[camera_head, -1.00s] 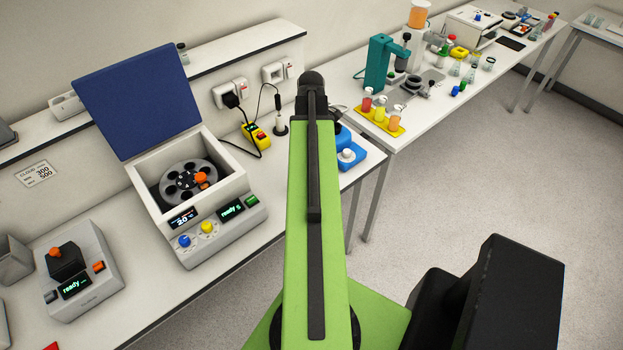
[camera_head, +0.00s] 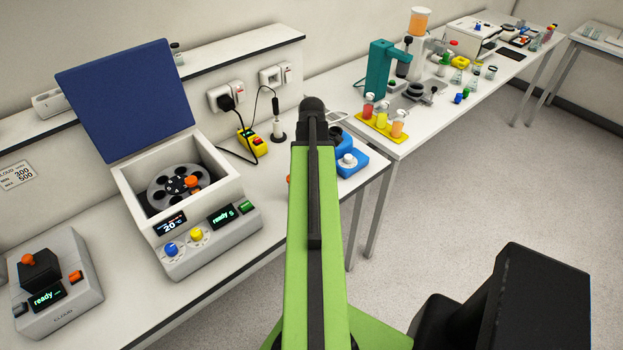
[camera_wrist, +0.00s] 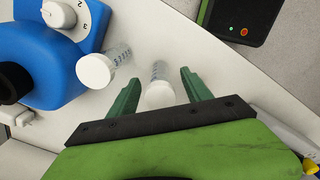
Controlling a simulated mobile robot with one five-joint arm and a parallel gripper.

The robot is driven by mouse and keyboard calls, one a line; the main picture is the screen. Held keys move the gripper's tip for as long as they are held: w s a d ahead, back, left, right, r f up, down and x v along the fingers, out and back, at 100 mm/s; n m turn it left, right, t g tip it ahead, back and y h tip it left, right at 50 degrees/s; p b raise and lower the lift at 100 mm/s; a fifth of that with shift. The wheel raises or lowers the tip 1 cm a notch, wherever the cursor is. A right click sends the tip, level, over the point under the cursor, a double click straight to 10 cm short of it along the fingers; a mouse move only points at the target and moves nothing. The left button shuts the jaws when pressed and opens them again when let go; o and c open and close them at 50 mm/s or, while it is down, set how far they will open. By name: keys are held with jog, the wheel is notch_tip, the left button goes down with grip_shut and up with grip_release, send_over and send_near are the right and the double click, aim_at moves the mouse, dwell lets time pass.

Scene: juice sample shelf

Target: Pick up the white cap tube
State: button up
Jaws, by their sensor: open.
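In the wrist view, one tube with a white cap (camera_wrist: 158,96) stands between the two green fingers of my open gripper (camera_wrist: 160,74). Its clear, marked body shows beyond the cap, and a gap shows on each side of it. A second tube with a white cap (camera_wrist: 94,71) is outside the fingers, to the left, and its clear body slants away up and right. In the head view my arm hides my gripper and both tubes.
A blue device with a white dial (camera_wrist: 62,14) is close left of the tubes; it also shows in the head view (camera_head: 350,165). A centrifuge with an open blue lid (camera_head: 125,100) stands on the bench. A yellow rack of juice bottles (camera_head: 382,127) is on the far bench.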

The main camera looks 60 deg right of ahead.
grip_shut()
jog(key=shift+r, duration=0.1)
jog(key=shift+r+p, duration=0.55)
jog(key=shift+p, duration=0.05)
notch_tip(320, 180, up, 4)
jog(key=p, duration=0.4)
jog(key=s+r+p, duration=0.5)
jog(key=s, duration=0.6)
jog(key=shift+s+a+r+p, duration=0.25)
jog(key=shift+s+r+p, duration=0.1)
jog(key=shift+p, duration=0.05)
